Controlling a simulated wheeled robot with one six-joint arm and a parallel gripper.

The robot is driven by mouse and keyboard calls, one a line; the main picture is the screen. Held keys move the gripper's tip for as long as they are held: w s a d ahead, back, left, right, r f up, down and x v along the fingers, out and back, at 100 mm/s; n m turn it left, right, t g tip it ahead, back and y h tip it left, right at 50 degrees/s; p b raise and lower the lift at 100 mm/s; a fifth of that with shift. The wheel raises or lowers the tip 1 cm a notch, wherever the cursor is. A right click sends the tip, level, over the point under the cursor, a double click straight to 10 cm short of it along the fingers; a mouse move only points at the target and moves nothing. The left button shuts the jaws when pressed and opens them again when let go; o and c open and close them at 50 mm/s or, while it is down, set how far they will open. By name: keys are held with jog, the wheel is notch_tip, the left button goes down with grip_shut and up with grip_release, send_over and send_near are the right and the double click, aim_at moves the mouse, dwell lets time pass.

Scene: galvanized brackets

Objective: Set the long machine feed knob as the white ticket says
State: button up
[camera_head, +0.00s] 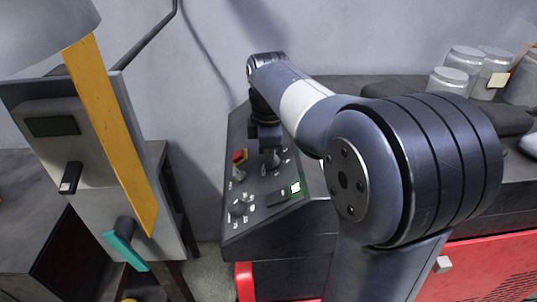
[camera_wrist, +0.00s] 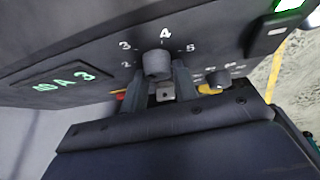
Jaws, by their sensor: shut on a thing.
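The long dark machine panel (camera_head: 238,160) slopes in the middle of the head view. In the wrist view a dark round knob (camera_wrist: 157,63) sits below a dial with 2, 3, 4 and 5 legible, the 4 directly above it. My gripper (camera_wrist: 160,84) is shut on this knob, one finger on each side; it also shows in the head view (camera_head: 270,158), reaching down to the panel. The knob's pointer mark cannot be made out. A small bright white rectangle with a green edge (camera_head: 296,188) is on the panel; I cannot read it or tell whether it is the ticket.
A second knob (camera_wrist: 217,79) with its own scale sits nearby, and a red-and-yellow control (camera_head: 239,157) is beside my gripper. A dark plate (camera_wrist: 62,86) bears green characters. Another machine (camera_head: 60,110) with a yellow strip stands left. Grey jars (camera_head: 450,80) stand at right.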

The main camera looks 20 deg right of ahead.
jog(key=o, duration=1)
jog(key=shift+c, duration=0.2)
notch_tip(320, 180, up, 11)
jog(key=s, duration=0.1)
jog(key=shift+p, duration=0.4)
jog(key=shift+a+f, duration=0.1)
jog(key=shift+f, duration=0.1)
jog(key=f, duration=0.7)
jog(key=w+f+b, duration=0.1)
jog(key=f, duration=0.3)
jog(key=shift+r+n+p, duration=0.25)
jog(key=shift+n+p, duration=0.05)
jog(key=shift+p, duration=0.1)
jog(key=shift+n+g, duration=0.3)
jog(key=shift+g, duration=0.2)
